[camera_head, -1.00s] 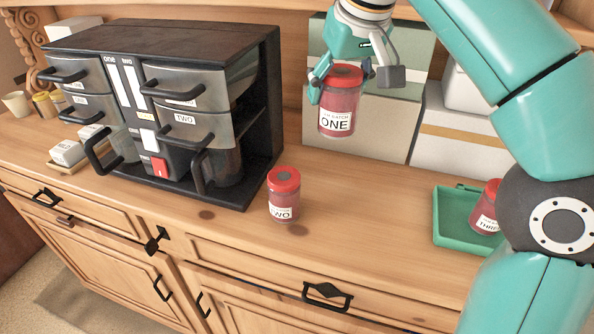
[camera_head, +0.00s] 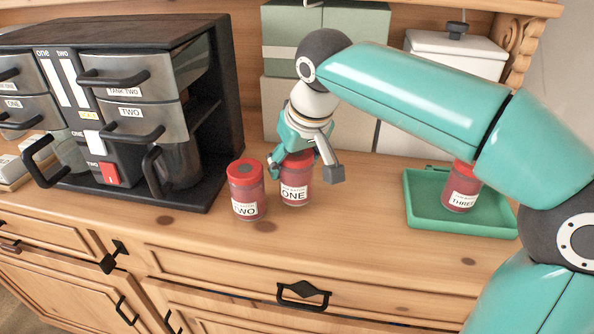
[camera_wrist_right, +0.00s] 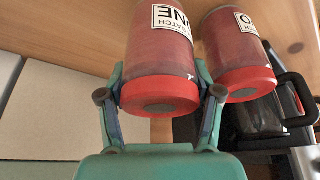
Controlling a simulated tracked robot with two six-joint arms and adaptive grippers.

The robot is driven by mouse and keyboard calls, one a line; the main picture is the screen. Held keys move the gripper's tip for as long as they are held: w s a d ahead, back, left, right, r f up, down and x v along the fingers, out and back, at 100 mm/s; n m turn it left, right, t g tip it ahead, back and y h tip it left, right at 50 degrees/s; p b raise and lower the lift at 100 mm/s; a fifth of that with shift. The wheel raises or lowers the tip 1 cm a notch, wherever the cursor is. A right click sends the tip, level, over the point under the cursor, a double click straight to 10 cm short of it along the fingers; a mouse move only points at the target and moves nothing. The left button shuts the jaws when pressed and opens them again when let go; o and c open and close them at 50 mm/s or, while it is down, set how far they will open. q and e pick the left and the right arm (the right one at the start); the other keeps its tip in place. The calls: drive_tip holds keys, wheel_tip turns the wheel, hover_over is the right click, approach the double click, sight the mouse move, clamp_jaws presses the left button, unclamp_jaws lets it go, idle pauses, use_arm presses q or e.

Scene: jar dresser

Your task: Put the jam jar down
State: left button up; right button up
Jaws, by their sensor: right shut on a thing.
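The red-lidded jam jar labelled ONE (camera_head: 295,190) is upright in my right gripper (camera_head: 303,166), whose fingers close around its lid from above. Its base is at or just above the wooden top; I cannot tell if it touches. In the right wrist view the jar ONE (camera_wrist_right: 160,60) sits between the two fingers. Jar TWO (camera_head: 248,192) stands close beside it on the left, and also shows in the wrist view (camera_wrist_right: 235,55). Jar THREE (camera_head: 460,188) stands in the green tray (camera_head: 425,215) on the right, partly behind my arm. My left gripper is not in view.
The dresser top (camera_head: 330,225) is clear in front of the jars and between jar ONE and the tray. A black drink machine (camera_head: 225,100) stands at left. Boxes (camera_head: 285,95) and a white lidded container (camera_head: 455,52) stand at the back.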

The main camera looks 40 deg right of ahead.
drive_tip(key=shift+f, duration=0.95)
drive_tip(key=shift+f, duration=0.15)
drive_tip(key=o, duration=1.2)
